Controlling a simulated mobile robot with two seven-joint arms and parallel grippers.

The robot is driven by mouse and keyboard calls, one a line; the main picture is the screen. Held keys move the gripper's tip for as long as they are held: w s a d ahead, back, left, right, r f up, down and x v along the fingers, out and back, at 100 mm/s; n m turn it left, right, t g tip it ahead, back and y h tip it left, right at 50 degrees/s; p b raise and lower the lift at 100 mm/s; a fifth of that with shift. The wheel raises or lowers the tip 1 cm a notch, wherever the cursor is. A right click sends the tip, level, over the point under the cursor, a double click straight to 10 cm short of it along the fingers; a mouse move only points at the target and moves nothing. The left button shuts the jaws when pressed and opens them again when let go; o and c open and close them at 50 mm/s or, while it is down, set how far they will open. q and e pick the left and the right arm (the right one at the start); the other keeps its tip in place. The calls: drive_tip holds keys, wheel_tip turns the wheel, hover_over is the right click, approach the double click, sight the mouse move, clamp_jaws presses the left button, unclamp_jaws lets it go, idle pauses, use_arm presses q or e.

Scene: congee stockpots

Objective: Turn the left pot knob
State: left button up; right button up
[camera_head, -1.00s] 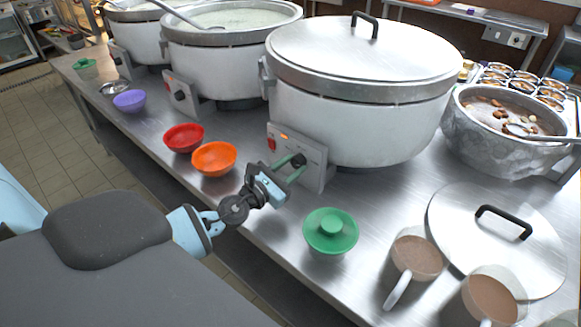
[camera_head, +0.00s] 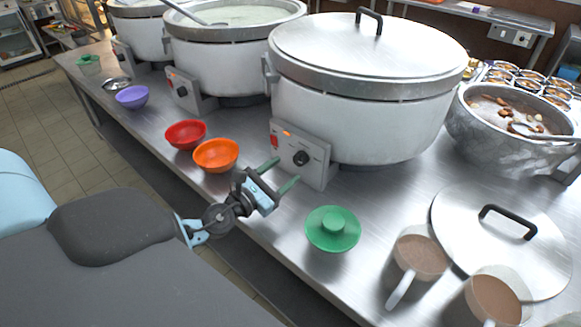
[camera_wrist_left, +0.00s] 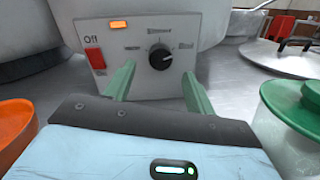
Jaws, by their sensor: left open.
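The large lidded pot (camera_head: 365,125) has a control panel with a black round knob (camera_head: 301,158), a red switch and a lit orange lamp. In the left wrist view the same knob (camera_wrist_left: 160,57) has its white mark pointing up, slightly right. My left gripper (camera_head: 286,172) is open and empty. Its green fingertips (camera_wrist_left: 158,72) point at the panel, a little short of the knob and to either side of it. Two open pots stand further left, the middle one with a black knob (camera_head: 182,91) on its panel. My right gripper is not in view.
An orange bowl (camera_head: 215,155) and a red bowl (camera_head: 186,134) sit left of my gripper on the steel counter. Mugs (camera_head: 420,258) and a loose lid (camera_head: 500,240) lie further right.

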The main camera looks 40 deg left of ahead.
use_arm(q)
drive_tip(key=shift+s+a+f, duration=0.15)
drive_tip(key=shift+s+f, duration=0.05)
drive_tip(key=shift+s, duration=0.9)
drive_tip(key=shift+s+r+b, duration=0.15)
drive_tip(key=shift+s+b, duration=0.15)
drive_tip(key=shift+s, duration=0.35)
